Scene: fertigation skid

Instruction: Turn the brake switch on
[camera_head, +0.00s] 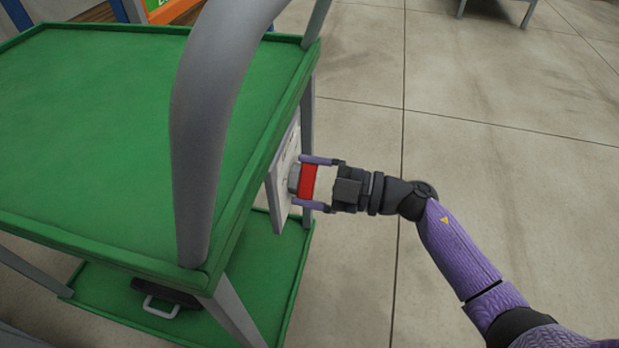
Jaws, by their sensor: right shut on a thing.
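The brake switch (307,182) is a red part on a grey base, fixed to a pale panel (279,190) on the right side of the green cart. My right gripper (312,183) reaches in from the right, with one purple finger above the red part and one below it. It is shut on the red switch. Markings on the panel are too small to read, and the switch's exact position cannot be told. My left gripper is not in view.
The green cart (100,120) has a bare top shelf and a thick grey handle (205,130) arching in front. A dark case (165,298) with a light handle lies on its lower shelf. The concrete floor (500,130) on the right is clear.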

